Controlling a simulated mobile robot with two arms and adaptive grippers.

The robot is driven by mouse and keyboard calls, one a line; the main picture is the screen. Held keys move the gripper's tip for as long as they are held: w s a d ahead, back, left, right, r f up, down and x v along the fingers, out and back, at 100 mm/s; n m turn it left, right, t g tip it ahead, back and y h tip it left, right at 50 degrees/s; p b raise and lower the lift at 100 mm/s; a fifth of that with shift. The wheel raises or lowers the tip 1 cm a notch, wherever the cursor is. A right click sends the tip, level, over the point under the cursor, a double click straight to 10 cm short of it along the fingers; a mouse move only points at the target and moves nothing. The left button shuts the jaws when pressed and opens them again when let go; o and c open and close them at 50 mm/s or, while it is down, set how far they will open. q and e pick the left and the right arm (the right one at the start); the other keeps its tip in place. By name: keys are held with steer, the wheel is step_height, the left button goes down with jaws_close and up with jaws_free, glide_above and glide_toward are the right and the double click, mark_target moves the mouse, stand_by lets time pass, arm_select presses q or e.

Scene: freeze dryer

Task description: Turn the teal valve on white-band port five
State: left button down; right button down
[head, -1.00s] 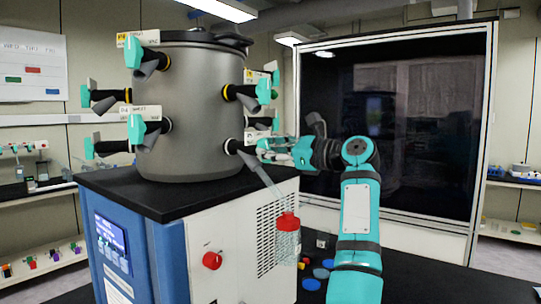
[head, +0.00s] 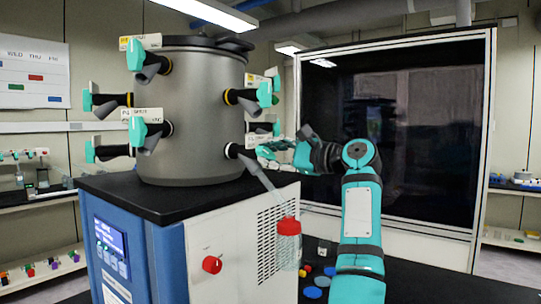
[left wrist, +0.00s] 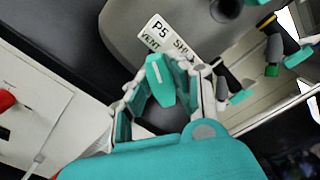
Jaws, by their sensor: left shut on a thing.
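The teal valve (left wrist: 160,82) of the port labelled P5 VENT sits between the two fingers of my left gripper (left wrist: 163,98) in the left wrist view. The gripper is shut on it. The P5 label (left wrist: 168,38) is just beyond the valve. In the head view my left gripper (head: 272,150) is at the lower right side of the grey drum (head: 200,110), where its fingers hide most of the valve. The white-banded port (head: 232,151) is just left of the fingers. My right gripper is not in view.
A red-capped flask (head: 288,245) hangs from this port below my gripper. Other teal valves (head: 137,131) ring the drum. The drum stands on a black-topped cabinet (head: 150,200) with a red knob (head: 211,265). A dark-glass enclosure (head: 430,130) stands behind my arm.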

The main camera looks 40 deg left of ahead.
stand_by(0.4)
arm_select(q)
steer(key=c, duration=1.2)
jaws_free()
steer(key=w+d, duration=0.1)
steer(key=d, duration=1.1)
steer(key=shift+w, duration=0.2)
